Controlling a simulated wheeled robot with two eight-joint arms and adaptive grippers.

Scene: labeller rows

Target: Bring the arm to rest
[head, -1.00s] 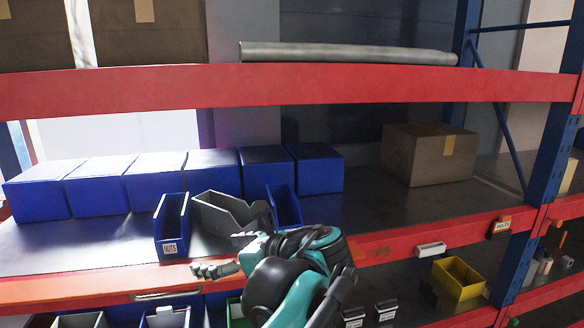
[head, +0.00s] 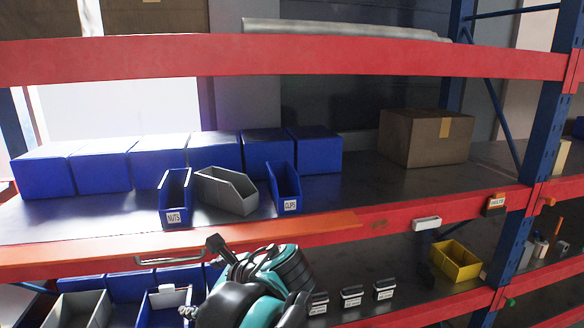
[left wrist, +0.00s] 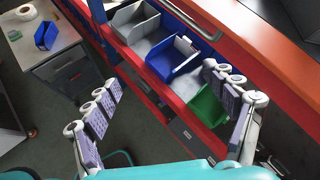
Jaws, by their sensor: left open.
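My left arm (head: 265,285) comes up from the bottom of the head view, in front of the shelf edge. My left gripper (head: 190,311) is mostly hidden behind the arm and cut by the frame's bottom, with only a pale finger part showing. In the left wrist view the left gripper (left wrist: 163,88) is open, its two jointed fingers wide apart with nothing between them. Beyond the fingers are a grey bin (left wrist: 135,30), a blue bin (left wrist: 172,62) and a green bin (left wrist: 206,108). My right gripper is in neither view.
On the upper deck stand a blue bin labelled NUTS (head: 174,198), a grey bin (head: 226,190) and a blue bin labelled CLIPS (head: 285,188). Several blue boxes (head: 100,168) stand behind. The red shelf beam (head: 380,221) runs close to my arm. A yellow bin (head: 457,262) sits lower right.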

